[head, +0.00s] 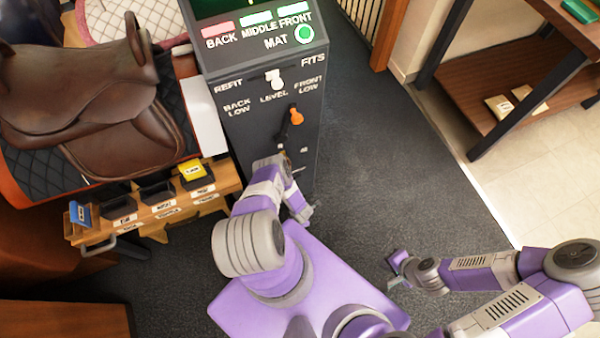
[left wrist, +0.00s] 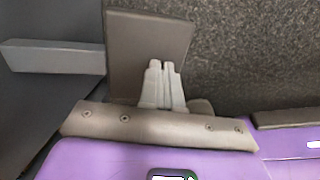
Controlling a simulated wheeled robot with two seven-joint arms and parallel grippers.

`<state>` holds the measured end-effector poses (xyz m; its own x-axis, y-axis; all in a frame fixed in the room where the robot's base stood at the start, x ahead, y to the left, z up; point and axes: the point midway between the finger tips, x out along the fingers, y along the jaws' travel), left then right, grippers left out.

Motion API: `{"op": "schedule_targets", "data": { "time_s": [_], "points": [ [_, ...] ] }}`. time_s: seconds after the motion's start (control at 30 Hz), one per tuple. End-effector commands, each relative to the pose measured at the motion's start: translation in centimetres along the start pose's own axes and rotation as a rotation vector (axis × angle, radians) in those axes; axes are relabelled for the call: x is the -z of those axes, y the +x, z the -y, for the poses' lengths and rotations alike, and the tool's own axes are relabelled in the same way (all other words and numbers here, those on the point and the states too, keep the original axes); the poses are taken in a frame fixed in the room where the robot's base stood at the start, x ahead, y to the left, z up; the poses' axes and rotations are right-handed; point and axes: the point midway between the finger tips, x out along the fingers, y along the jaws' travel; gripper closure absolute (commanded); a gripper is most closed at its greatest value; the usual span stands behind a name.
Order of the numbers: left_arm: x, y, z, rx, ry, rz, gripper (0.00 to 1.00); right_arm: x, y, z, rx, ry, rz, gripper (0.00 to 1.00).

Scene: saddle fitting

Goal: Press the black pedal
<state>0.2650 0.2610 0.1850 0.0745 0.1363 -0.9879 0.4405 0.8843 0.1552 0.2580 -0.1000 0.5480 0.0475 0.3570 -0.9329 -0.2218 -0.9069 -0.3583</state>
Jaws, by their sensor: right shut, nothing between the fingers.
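A dark grey-brown flat plate (left wrist: 150,45), which looks like the pedal, stands just beyond my left gripper in the left wrist view. A pale bar (left wrist: 55,57) runs to it from the dark surface at the left. My left gripper (left wrist: 163,85) has its two fingers together, overlapping the plate's lower part in that view. I cannot tell whether they touch it. In the head view no pedal can be made out; my left arm covers the foot of the dark grey console (head: 225,85). My right gripper (head: 398,272) is shut and empty over the carpet, right of my base.
The console carries an orange lever (head: 296,116), a white lever (head: 275,80) and lit buttons. A brown saddle (head: 75,95) and a wooden rack (head: 228,182) with small bins stand at the left. A wooden shelf table (head: 470,85) is at upper right. Carpet (head: 400,160) right of the console is clear.

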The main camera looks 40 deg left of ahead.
Motion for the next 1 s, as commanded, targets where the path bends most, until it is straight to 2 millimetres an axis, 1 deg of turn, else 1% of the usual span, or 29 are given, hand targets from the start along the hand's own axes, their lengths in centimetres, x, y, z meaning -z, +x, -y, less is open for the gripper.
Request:
{"op": "schedule_targets", "data": {
  "time_s": [0.03,0.07,0.17,0.27,0.57,0.7,0.9,1.0],
  "points": [
    [0.5,0.8,0.5,0.007,0.006,-0.004,1.00,0.0,0.4,-0.1,0.000,0.000,0.000,1.00],
    [0.5,0.8,0.5,0.006,0.006,-0.004,1.00,0.0,0.4,-0.1,0.000,0.000,0.000,1.00],
    [0.5,0.4,0.5,0.006,0.007,-0.004,1.00,0.0,0.0,0.0,0.000,0.000,0.000,1.00],
    [0.4,-0.6,0.6,0.004,0.009,-0.004,1.00,0.0,-0.9,0.3,0.000,0.000,0.000,1.00],
    [-0.4,-5.2,1.1,-0.006,0.012,0.004,1.00,-0.2,-4.7,1.8,0.000,0.000,0.000,1.00],
    [-0.4,-8.3,1.7,-0.005,0.012,0.004,1.00,-0.3,-6.4,2.4,0.000,0.000,0.000,1.00],
    [-0.4,-12.0,2.5,-0.007,0.012,0.004,1.00,-0.4,-8.2,3.1,0.000,0.000,0.000,1.00],
    [-0.4,-13.2,2.7,-0.008,0.012,0.005,1.00,-0.4,-8.8,3.3,0.000,0.000,0.000,1.00]
  ]
}}
